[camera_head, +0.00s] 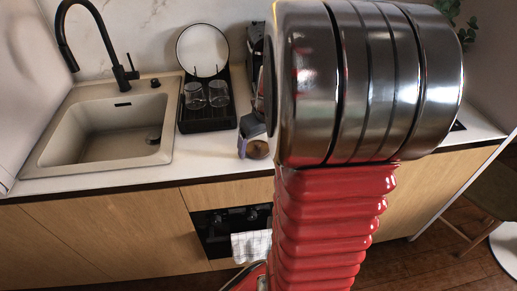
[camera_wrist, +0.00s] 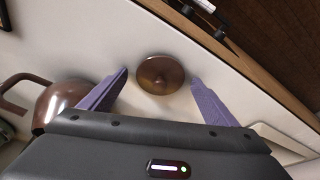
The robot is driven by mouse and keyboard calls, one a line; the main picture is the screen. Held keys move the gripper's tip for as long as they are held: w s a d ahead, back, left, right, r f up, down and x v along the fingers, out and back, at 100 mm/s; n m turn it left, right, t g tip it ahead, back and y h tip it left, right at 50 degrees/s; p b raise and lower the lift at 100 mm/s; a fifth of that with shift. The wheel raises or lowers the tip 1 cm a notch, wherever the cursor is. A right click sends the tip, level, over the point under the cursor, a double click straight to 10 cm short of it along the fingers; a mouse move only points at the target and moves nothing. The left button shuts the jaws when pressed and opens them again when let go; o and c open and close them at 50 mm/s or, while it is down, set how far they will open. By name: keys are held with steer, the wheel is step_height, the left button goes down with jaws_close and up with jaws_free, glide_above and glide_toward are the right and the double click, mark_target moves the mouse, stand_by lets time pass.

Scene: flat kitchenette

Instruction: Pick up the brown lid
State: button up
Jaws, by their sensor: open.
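The brown lid (camera_wrist: 160,74) is round with a small knob on top and lies on the white counter in the wrist view. In the head view part of the lid (camera_head: 258,149) shows at the counter's front, beside my arm. My gripper (camera_wrist: 158,76) is open, with one purple finger on each side of the lid. I cannot tell how high the fingertips are above the counter. In the head view my gripper (camera_head: 247,140) is mostly hidden behind my arm.
A brown pot-like vessel with a handle (camera_wrist: 62,96) stands left of my gripper in the wrist view. The counter's front edge (camera_wrist: 235,50) is close by. In the head view, a black dish rack (camera_head: 207,118) with glasses and a plate stands left, beside the sink (camera_head: 70,165).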

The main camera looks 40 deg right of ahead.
mark_target(259, 145)
stand_by(0.4)
steer(key=c, duration=1.1)
steer(key=shift+r, duration=0.1)
step_height(259, 145, up, 10)
steer(key=shift+f, duration=0.1)
steer(key=shift+s, duration=0.1)
stand_by(0.8)
